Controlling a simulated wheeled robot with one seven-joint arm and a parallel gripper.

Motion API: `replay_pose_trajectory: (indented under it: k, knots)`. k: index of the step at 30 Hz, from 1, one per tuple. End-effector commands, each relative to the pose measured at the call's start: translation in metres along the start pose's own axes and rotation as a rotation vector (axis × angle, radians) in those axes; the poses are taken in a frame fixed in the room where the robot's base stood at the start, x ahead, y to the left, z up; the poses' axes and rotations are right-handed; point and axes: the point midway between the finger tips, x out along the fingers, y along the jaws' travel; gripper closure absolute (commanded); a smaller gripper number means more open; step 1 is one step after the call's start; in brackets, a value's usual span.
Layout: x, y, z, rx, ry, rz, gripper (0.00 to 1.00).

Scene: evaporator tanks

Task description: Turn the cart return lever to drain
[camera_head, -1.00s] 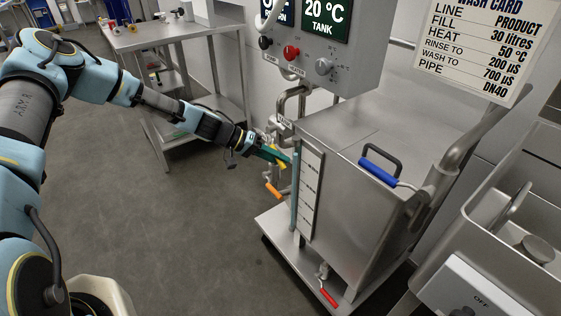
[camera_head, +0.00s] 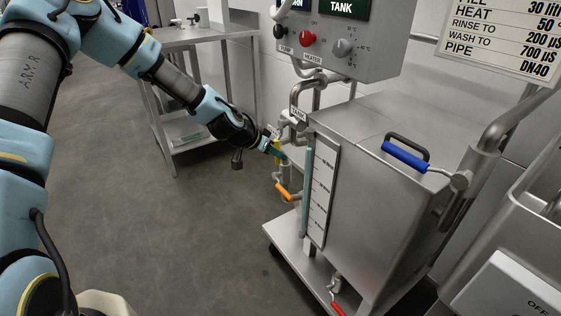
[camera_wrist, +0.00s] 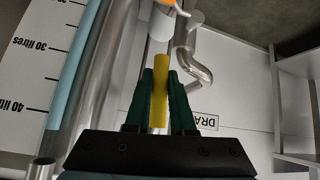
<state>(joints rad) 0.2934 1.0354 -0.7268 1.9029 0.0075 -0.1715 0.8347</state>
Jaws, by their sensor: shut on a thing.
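The cart return lever, a yellow handle (camera_wrist: 160,95), stands between the two green fingers of my gripper (camera_wrist: 159,78) in the wrist view. The fingers are shut on it. In the head view the yellow lever (camera_head: 277,149) shows as a small strip at the tip of my gripper (camera_head: 274,150), beside the pipework at the tank's left. A partly hidden label reading "DRA" (camera_wrist: 208,123) lies to the right of the fingers in the wrist view. A "TANK" label (camera_head: 298,113) is on the pipe above. The valve body is mostly hidden in the head view.
An orange handle (camera_head: 284,192) sits just below the yellow lever. The steel tank (camera_head: 375,190) with its litre scale (camera_head: 321,190) is close on the right. A blue handle (camera_head: 404,157) and a red handle (camera_head: 337,309) are farther off. Floor (camera_head: 150,240) is clear at left.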

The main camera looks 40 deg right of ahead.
Motion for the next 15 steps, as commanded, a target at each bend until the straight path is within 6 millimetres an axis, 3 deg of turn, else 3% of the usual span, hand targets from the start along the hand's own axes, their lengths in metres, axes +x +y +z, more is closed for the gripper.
replay_pose_trajectory:
  k: [15]
  knots:
    - [0.0006,-0.0108,-0.0004,0.069,0.018,-0.072,1.00]
